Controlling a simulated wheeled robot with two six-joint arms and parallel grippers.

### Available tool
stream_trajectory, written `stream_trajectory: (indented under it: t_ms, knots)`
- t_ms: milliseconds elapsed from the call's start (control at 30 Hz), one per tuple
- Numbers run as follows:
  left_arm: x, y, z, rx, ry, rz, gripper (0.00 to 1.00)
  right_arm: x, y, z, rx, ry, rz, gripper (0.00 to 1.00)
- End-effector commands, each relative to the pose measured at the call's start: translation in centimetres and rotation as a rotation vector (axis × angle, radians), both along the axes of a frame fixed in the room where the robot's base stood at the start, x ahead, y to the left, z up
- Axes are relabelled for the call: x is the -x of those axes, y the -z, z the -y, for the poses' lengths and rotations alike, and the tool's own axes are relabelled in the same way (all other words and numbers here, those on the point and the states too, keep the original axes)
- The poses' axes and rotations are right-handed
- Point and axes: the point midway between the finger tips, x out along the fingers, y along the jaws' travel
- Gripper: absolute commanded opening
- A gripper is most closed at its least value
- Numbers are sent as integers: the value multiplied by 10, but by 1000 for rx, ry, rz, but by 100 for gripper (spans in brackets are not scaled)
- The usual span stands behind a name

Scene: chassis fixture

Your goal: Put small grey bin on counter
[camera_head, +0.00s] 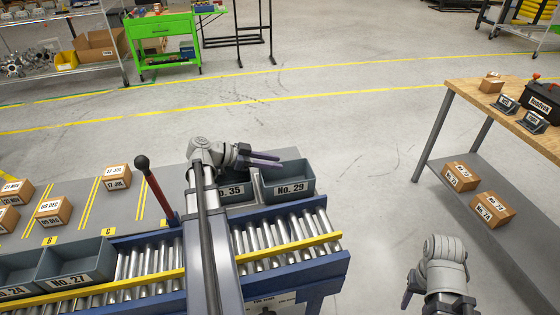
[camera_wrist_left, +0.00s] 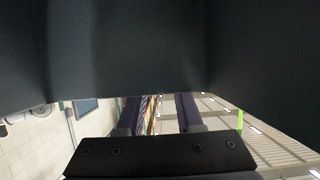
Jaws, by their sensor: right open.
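Several small grey bins sit by the roller conveyor. Bin No. 29 (camera_head: 291,188) and bin No. 35 (camera_head: 237,191) stand side by side at its back right. Bin No. 27 (camera_head: 76,281) and bin No. 24 (camera_head: 14,290) stand at the left. My left gripper (camera_head: 265,160) is above bins No. 35 and No. 29, pointing right. In the left wrist view its purple fingers (camera_wrist_left: 162,114) stand apart, with no object visible between them. A dark surface covers the upper part of that view and hides the fingertips. My right gripper (camera_head: 436,296) is open at the bottom right, partly cut off.
Small cardboard boxes (camera_head: 116,178) lie on the grey table at left.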

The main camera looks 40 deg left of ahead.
Motion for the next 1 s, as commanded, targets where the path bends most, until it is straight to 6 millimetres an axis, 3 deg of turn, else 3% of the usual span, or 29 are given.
stream_trajectory:
  t_ms: [300,767,867,1000]
  knots:
    - [29,-17,-24,-1,-2,0,35,0,-17,0,0,0,0,50]
    - [32,-21,-26,0,0,0,35,0,-21,0,0,0,0,50]
    - [32,-34,-26,0,0,0,35,0,-34,0,0,0,0,50]
    - [32,-70,-26,0,0,0,35,0,-70,0,0,1,0,50]
